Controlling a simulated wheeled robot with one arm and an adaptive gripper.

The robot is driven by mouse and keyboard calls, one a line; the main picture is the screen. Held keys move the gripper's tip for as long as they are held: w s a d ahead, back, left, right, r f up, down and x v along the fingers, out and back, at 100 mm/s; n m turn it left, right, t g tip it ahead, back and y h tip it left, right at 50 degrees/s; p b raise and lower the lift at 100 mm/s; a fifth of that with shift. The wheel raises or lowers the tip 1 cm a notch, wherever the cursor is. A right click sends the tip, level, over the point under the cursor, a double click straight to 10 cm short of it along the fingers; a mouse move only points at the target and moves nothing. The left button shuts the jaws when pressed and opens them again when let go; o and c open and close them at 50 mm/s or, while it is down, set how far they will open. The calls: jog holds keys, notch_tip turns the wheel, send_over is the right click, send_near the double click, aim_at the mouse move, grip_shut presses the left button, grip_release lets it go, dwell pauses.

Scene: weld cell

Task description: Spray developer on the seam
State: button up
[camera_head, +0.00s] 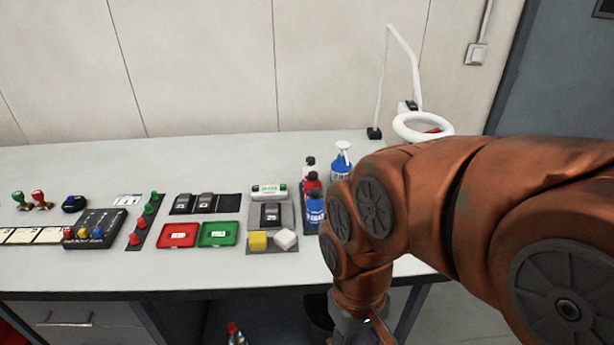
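A small group of spray cans stands on the right part of the bench: a blue can (315,211) in front, a red can (312,183) behind it and a further dark-capped can (309,164) at the back. I cannot read which one is developer. A blue spray bottle (341,163) with a white trigger head stands just behind them, partly hidden by my arm. I cannot make out a welded seam. Only the grey upper part of my gripper (352,324) shows, low in front of the bench edge. Its fingertips are cut off, so its state is unclear.
The white bench (90,279) also holds a red tray (178,235), a green tray (219,234), a grey tray (286,246) with yellow and white blocks, a button box (95,228) and stamps (40,200). A ring magnifier lamp (421,119) stands back right. My arm covers the bench's right end.

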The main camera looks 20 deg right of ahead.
grip_shut()
dwell(1.4)
